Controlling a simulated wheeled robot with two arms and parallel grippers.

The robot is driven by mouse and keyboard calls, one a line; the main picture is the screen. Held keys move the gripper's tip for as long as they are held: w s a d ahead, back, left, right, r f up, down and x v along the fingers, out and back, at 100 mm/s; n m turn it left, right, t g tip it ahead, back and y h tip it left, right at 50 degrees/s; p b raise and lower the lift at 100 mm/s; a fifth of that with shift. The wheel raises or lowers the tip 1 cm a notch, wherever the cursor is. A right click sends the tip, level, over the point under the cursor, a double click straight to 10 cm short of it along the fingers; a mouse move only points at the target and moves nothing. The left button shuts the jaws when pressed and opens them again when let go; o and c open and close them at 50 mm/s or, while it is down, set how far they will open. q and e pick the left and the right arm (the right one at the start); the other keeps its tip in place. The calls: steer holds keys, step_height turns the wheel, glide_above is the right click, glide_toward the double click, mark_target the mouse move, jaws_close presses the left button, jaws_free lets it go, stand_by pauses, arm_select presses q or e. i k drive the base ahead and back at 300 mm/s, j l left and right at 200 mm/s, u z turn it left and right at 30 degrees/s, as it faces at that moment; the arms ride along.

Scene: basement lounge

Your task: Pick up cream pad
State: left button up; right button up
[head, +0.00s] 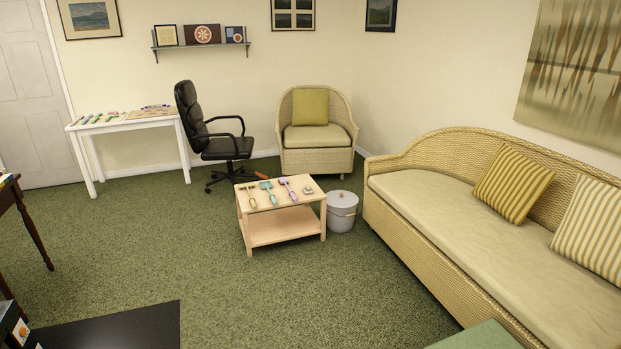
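A small whitish object (307,190), which may be the cream pad, lies near the right end of the low wooden table's top (287,215). It is too small for me to be sure what it is. Left of it on the same top lie a purple-handled tool (288,189), a teal tool (268,192) and a yellow-green tool (248,196). Neither of my grippers is in view.
A grey lidded bin (341,213) stands right of the low table, near the wicker sofa (440,220). A black office chair (225,147) and wicker armchair (315,137) stand behind. A white desk (120,125) holds several small items.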

mark_target(308, 189)
steer(key=i, duration=3.35)
steer(key=i+l, duration=0.1)
steer(key=i, duration=1.55)
steer(key=j+u, duration=0.05)
steer(key=j, duration=0.05)
